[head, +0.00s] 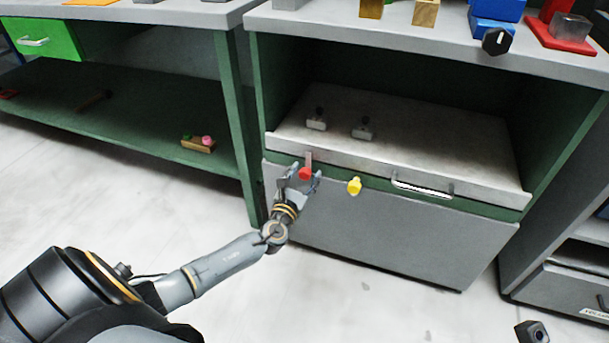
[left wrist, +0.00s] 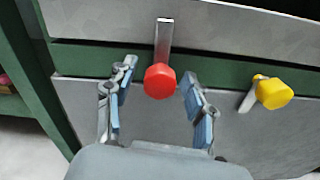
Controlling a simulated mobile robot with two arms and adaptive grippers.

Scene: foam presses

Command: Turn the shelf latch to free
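A latch with a red knob (head: 305,174) sits on the green rail at the front of the metal shelf (head: 440,165). Its flat metal bar points up across the shelf's front edge, also seen in the left wrist view (left wrist: 164,40). My left gripper (head: 300,181) is open at the red knob, one finger on each side. In the left wrist view gaps show between the fingers and the red knob (left wrist: 160,81). A second latch with a yellow knob (head: 354,186) is to the right, its bar slanting down-left in the left wrist view (left wrist: 247,101). My right gripper is not visible.
A grey panel (head: 385,232) lies below the rail. A green table leg (head: 240,140) stands left. The floor in front is mostly clear.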

